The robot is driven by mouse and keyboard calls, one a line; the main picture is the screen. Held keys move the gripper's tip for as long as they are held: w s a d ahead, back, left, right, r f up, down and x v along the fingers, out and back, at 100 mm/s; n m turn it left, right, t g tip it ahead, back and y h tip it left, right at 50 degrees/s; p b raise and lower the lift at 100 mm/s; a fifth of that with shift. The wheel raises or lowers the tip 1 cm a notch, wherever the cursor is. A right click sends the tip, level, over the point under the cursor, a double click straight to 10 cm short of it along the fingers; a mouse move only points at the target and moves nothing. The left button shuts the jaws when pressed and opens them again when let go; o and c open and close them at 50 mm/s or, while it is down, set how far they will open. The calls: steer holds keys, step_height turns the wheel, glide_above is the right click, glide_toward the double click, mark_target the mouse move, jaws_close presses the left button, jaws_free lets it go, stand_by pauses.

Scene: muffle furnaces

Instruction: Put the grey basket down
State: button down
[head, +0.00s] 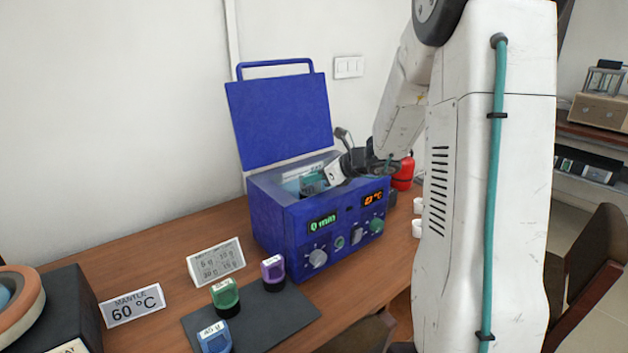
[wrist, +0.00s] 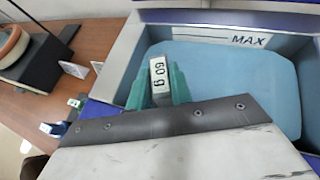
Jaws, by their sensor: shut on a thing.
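My gripper (head: 314,182) reaches down into the open top of a blue bath unit (head: 290,228). In the wrist view its teal fingers (wrist: 160,90) are shut on the grey basket (wrist: 158,77). Only the basket's top shows there, with a white label reading "60 g"; the fingers and wrist hide its lower part. In the head view I cannot make the basket out. Light blue liquid (wrist: 235,80) lies beyond the fingers, below a "MAX" mark. I cannot tell whether the basket touches the liquid or the bath floor.
The bath's lid (head: 280,120) stands open behind. Its front displays read "0 min" and a temperature. Green (head: 225,297), purple (head: 272,270) and blue (head: 213,337) labelled pieces stand on or by a dark mat (head: 265,318). A red extinguisher (head: 403,173) stands behind my arm.

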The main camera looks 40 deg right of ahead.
steer(key=shift+f, duration=0.4)
steer(key=shift+f, duration=0.1)
steer(key=shift+f, duration=0.4)
steer(key=shift+f, duration=0.1)
steer(key=c, duration=1.3)
jaws_free()
steer(key=shift+o, duration=0.2)
